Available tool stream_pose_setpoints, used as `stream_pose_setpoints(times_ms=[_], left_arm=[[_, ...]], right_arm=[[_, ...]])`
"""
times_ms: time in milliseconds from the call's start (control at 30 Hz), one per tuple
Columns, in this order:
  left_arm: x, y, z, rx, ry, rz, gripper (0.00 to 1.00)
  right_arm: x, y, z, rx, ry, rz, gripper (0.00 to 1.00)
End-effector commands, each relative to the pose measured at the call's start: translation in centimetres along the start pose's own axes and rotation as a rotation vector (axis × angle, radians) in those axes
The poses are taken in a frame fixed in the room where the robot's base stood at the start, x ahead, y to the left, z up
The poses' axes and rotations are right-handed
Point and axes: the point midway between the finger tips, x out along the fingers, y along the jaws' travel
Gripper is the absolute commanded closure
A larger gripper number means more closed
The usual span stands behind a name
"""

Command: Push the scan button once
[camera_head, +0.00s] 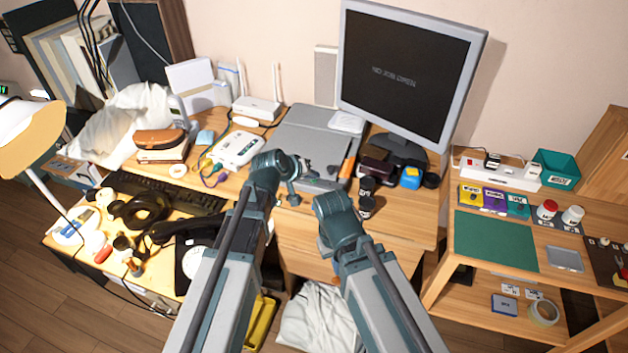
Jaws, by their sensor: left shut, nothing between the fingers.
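A flat grey scanner (312,130) lies on the desk below the monitor. Its front edge is partly hidden by my left wrist and gripper. I cannot make out the scan button; it is too small or covered. My left gripper (294,194) is shut and empty, pointing down at the scanner's front edge. I cannot tell whether it touches anything. My right arm comes in lower right, its wrist in front of the desk's front edge; its fingers do not show.
A monitor (408,75) with small text stands behind the scanner. Black jars (367,187) sit right of it, a white router (257,108) and white device (237,149) left. A keyboard (165,190) and telephones crowd the left. A side table (440,285) stands right.

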Motion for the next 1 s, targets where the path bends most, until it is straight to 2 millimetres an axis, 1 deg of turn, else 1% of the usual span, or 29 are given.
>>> stream_pose_setpoints(times_ms=[233, 500, 867, 1000], left_arm=[[0.2, -0.2, 0.2, 0.000, 0.000, 0.000, 1.00], [0.2, -0.1, 0.1, 0.000, -0.001, 0.000, 1.00], [-0.9, 0.7, -0.6, 0.000, 0.000, 0.000, 1.00], [-0.9, 0.7, -0.7, 0.000, 0.000, 0.000, 1.00]], right_arm=[[0.3, 0.0, 0.0, 0.000, 0.000, 0.000, 1.00], [0.2, 0.0, 0.0, 0.000, 0.000, 0.000, 1.00], [-1.3, 0.1, 0.1, 0.000, 0.000, 0.000, 1.00], [-1.3, 0.1, 0.1, 0.000, 0.000, 0.000, 1.00]])
